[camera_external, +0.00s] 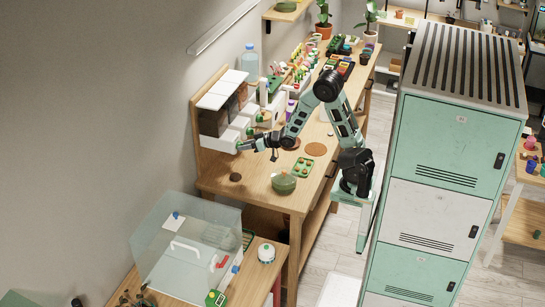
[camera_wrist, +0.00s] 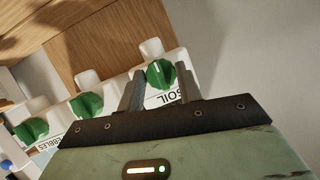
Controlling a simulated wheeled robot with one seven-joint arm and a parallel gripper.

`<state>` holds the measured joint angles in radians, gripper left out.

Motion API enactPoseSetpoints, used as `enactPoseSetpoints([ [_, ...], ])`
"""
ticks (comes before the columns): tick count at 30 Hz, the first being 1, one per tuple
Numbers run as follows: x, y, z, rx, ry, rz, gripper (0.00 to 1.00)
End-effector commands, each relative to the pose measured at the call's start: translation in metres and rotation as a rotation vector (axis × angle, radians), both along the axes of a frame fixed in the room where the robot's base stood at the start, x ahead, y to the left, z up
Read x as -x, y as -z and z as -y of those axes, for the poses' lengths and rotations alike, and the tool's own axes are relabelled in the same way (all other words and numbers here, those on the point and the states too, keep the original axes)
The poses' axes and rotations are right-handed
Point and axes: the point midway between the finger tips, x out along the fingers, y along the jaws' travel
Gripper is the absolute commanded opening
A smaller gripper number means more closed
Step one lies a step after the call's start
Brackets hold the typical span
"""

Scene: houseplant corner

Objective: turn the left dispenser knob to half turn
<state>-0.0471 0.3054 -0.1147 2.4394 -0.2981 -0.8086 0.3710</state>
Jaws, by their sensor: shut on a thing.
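The left dispenser knob is green with a pale mark and sits on the white front labelled SOIL; it shows in the wrist view (camera_wrist: 161,74), at the end of the row. My gripper (camera_wrist: 159,68) has one finger on each side of this knob and is shut on it. In the external view my gripper (camera_external: 243,147) reaches the front of the nearest, leftmost dispenser (camera_external: 214,142), and the knob there is mostly hidden by it. The mark's exact angle is hard to tell.
Two more green knobs, a middle one (camera_wrist: 87,105) and a far one (camera_wrist: 32,129), sit beside it in the wrist view. On the wooden bench (camera_external: 225,182) stand a green bowl (camera_external: 284,184) and a green tray (camera_external: 304,167). A clear case (camera_external: 180,245) stands nearer the camera.

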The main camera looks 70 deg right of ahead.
Motion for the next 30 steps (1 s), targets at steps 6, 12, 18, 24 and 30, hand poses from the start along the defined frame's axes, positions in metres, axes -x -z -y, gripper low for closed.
enactPoseSetpoints([
  [6,0.001,0.001,0.000,0.000,-0.001,-0.004,0.12],
  [12,0.000,0.001,0.000,0.001,-0.001,-0.003,0.57],
  [18,0.000,0.001,0.000,0.001,-0.001,-0.001,0.57],
  [24,0.013,-0.007,0.002,0.000,0.001,0.000,0.57],
  [30,0.035,-0.010,0.005,-0.003,-0.001,0.006,0.57],
])
